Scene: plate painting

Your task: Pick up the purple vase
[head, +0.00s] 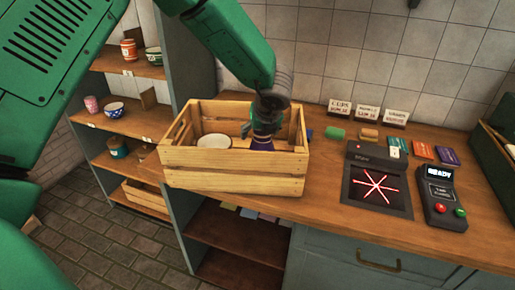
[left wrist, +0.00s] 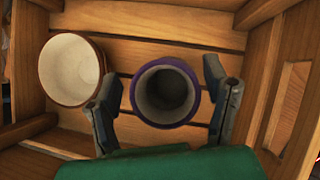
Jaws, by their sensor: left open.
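The purple vase (left wrist: 165,92) stands upright in the wooden crate, its round open mouth facing the camera in the left wrist view. In the head view only a small purple part of the vase (head: 262,144) shows below my gripper. My left gripper (head: 262,125) reaches down into the crate. In the left wrist view my left gripper (left wrist: 163,95) is open, with one finger on each side of the vase. I cannot tell whether the fingers touch it. My right gripper is not in view.
The wooden crate (head: 235,182) stands on the counter (head: 335,190); its slatted walls surround the gripper. A cream cup (left wrist: 72,70) stands left of the vase. A scanner pad (head: 376,190) and a red-and-green-button device (head: 441,200) lie to the right. Shelves with pottery (head: 115,110) stand left.

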